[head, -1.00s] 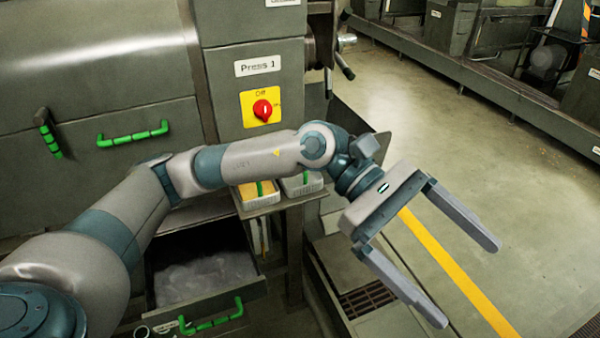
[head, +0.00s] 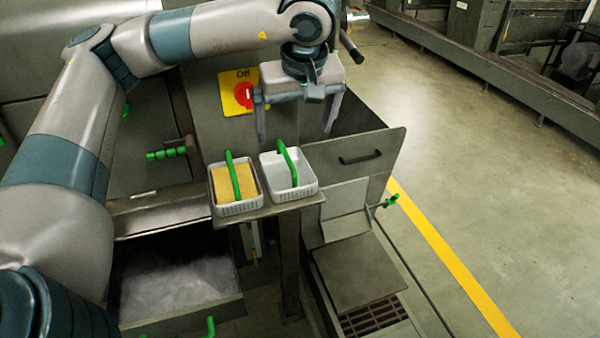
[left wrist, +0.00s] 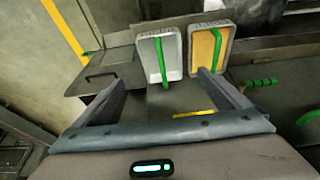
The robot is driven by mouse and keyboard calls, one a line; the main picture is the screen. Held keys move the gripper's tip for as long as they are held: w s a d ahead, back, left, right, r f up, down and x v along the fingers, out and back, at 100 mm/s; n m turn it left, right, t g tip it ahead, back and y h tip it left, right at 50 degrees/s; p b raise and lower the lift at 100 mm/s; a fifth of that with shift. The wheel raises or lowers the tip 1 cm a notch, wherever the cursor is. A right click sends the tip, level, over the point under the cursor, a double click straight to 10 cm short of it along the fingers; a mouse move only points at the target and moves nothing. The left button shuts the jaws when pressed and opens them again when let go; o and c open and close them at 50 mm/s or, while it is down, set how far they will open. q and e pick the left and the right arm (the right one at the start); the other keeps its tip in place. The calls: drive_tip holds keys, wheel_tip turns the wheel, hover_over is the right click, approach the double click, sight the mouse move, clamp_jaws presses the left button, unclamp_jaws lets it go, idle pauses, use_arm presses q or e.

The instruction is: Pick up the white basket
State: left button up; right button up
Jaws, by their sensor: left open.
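Two white baskets with green handles stand side by side on a small shelf (head: 278,207). The right one, an empty white basket (head: 306,187), also shows in the left wrist view (left wrist: 148,58). The left one, a white basket holding something yellow (head: 240,208), also shows in the left wrist view (left wrist: 226,52). My left gripper (head: 296,137) is open and empty, with its fingers pointing down, above and behind the baskets. In the left wrist view its fingers (left wrist: 162,80) spread toward the baskets without gripping either handle. My right gripper is not in view.
The press with its red switch (head: 243,96) stands behind the gripper. A dark panel with a handle (head: 362,152) stands right of the baskets. An open drawer (head: 180,290) of whitish material lies at lower left. Open floor with a yellow line (head: 440,248) is at right.

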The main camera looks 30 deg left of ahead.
sight(285, 156)
use_arm(q)
drive_tip(key=a+f, duration=0.1)
drive_tip(key=w+a+f+p, duration=0.1)
drive_tip(key=shift+w+a+f, duration=0.1)
drive_tip(key=shift+a+f, duration=0.1)
drive_tip(key=shift+f, duration=0.15)
drive_tip(key=p+x, duration=0.3)
drive_tip(key=x, duration=0.5)
drive_tip(key=shift+w+a, duration=0.1)
drive_tip(key=shift+w+a+f, duration=0.1)
drive_tip(key=shift+f, duration=0.3)
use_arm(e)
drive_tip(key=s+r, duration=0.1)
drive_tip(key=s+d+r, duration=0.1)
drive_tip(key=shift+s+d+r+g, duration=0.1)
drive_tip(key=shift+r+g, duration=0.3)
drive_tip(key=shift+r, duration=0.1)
